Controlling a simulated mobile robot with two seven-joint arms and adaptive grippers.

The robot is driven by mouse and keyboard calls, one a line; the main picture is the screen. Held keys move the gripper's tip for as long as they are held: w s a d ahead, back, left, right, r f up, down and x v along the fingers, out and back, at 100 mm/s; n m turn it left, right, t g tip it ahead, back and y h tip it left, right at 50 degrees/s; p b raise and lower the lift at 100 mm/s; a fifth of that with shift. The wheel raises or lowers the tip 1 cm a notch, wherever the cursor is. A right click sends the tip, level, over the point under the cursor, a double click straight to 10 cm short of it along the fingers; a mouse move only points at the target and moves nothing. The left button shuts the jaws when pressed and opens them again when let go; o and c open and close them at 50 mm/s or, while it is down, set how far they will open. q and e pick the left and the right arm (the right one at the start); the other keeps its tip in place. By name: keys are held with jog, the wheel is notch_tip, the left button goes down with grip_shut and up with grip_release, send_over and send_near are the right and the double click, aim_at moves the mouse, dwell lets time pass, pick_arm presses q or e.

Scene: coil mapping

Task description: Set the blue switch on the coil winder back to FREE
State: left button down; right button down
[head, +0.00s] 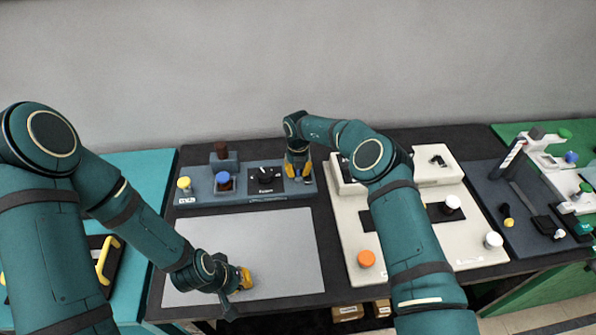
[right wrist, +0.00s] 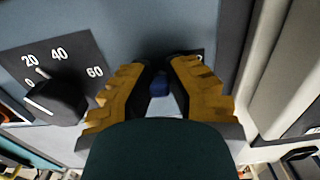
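The coil winder (head: 235,198) is a blue-grey unit at the back of the dark table in the head view. My right gripper (head: 298,172) reaches down over its right end. In the right wrist view, the small blue switch (right wrist: 159,88) sits between the dark pads of my right gripper (right wrist: 160,75), which look closed on its sides. The switch's setting and most of its label are hidden by the fingers. My left gripper (head: 245,279) is low over the grey mat, with no object visible in it; its opening cannot be made out.
A black dial (right wrist: 55,98) marked 0, 20, 40, 60 is beside the right gripper. A blue-capped knob (head: 223,177) and a yellow knob (head: 184,183) stand further left. A cream unit (head: 350,240) is close on the right. The grey mat (head: 270,235) is mostly clear.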

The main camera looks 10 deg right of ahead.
pick_arm(q)
jog(key=shift+r, duration=0.1)
notch_tip(320, 180, up, 2)
jog(key=shift+r+p, duration=0.1)
jog(key=shift+p, duration=0.95)
pick_arm(e)
jog(key=shift+s+d+r+t, duration=0.1)
jog(key=shift+s+r+t, duration=0.1)
jog(key=shift+t, duration=0.4)
pick_arm(q)
jog(key=shift+r+p, duration=0.45)
jog(key=shift+r, duration=0.05)
pick_arm(e)
jog(key=shift+t, duration=0.7)
pick_arm(q)
jog(key=shift+f, duration=0.2)
pick_arm(e)
jog(key=shift+s+t, duration=0.2)
jog(key=shift+t, duration=0.7)
jog(key=c, duration=0.9)
grip_release()
jog(key=shift+c, duration=0.2)
jog(key=v, duration=1.2)
